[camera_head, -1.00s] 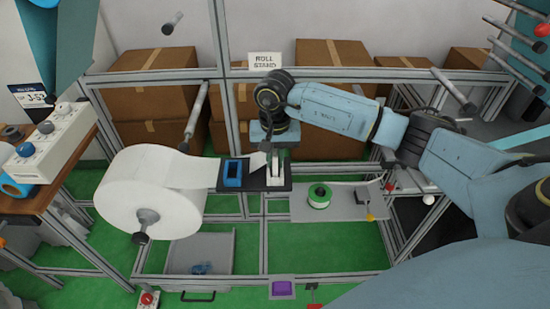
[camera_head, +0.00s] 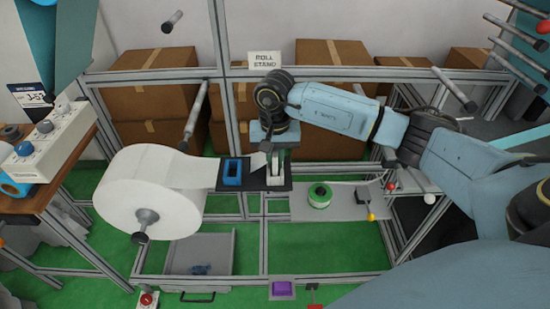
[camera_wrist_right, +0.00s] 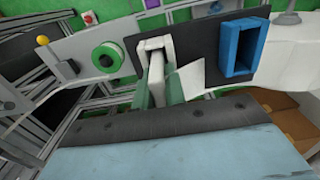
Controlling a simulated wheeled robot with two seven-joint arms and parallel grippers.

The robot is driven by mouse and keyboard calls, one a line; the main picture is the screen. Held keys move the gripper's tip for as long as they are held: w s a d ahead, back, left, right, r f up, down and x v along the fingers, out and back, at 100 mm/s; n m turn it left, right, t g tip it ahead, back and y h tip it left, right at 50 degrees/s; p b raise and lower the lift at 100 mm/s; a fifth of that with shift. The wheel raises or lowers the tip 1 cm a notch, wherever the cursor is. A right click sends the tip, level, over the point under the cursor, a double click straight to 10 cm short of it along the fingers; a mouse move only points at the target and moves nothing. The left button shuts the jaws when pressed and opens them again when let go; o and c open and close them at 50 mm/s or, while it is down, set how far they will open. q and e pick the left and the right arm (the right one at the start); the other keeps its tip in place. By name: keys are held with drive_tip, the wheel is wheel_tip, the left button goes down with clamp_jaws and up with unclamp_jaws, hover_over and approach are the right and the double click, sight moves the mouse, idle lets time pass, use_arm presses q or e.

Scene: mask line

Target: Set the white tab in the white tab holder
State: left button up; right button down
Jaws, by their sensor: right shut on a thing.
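The white tab (camera_wrist_right: 157,72) is a slim white piece between the green-tinted fingers of my right gripper (camera_wrist_right: 160,92) in the right wrist view. The white tab holder (camera_wrist_right: 154,44) is a small white frame on a black plate, and the tab's far end is at or within it. I cannot tell how deep the tab sits. In the head view my right gripper (camera_head: 272,152) points down right over the white holder (camera_head: 275,175); the tab is hard to make out there. My left gripper is not in view.
A blue frame holder (camera_head: 232,172) stands left of the white one on the black plate (camera_head: 254,184). A white paper web runs from a big roll (camera_head: 150,195); its pointed end (camera_wrist_right: 188,80) lies close to my right gripper. A green ring (camera_head: 320,196) is on the grey shelf to the right.

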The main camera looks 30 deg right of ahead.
drive_tip(key=shift+f, duration=0.1)
drive_tip(key=c, duration=1.4)
unclamp_jaws()
drive_tip(key=shift+o, duration=0.2)
wheel_tip(320, 180, up, 14)
drive_tip(key=shift+f, duration=0.25)
